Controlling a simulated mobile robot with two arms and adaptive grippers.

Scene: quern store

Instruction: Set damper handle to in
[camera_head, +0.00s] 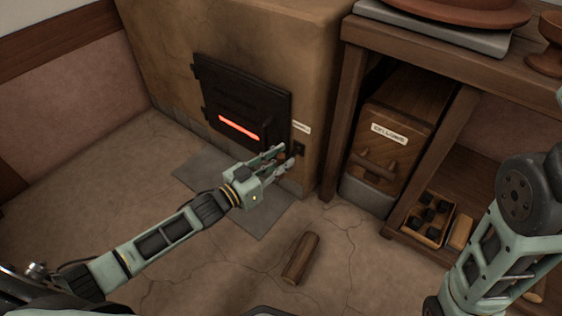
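The stove is a tan clay block (165,50) with a black iron door (240,95) and a glowing red slot. To the right of the door is a small dark plate (299,148) under a pale label (301,128), too small to read. A reddish-brown knob, which looks like the damper handle (282,157), shows in front of this plate. My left gripper (284,156) reaches it from the left, one finger on each side of the knob. Whether the fingers press on it cannot be told. My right arm is at the right edge; its gripper is out of view.
A grey floor plate (222,180) lies before the stove. A wooden log (301,258) lies on the floor. At right, a wooden shelf unit (430,48) holds a labelled wooden box (392,115) and a tray of dark lumps (419,228). Floor at left is clear.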

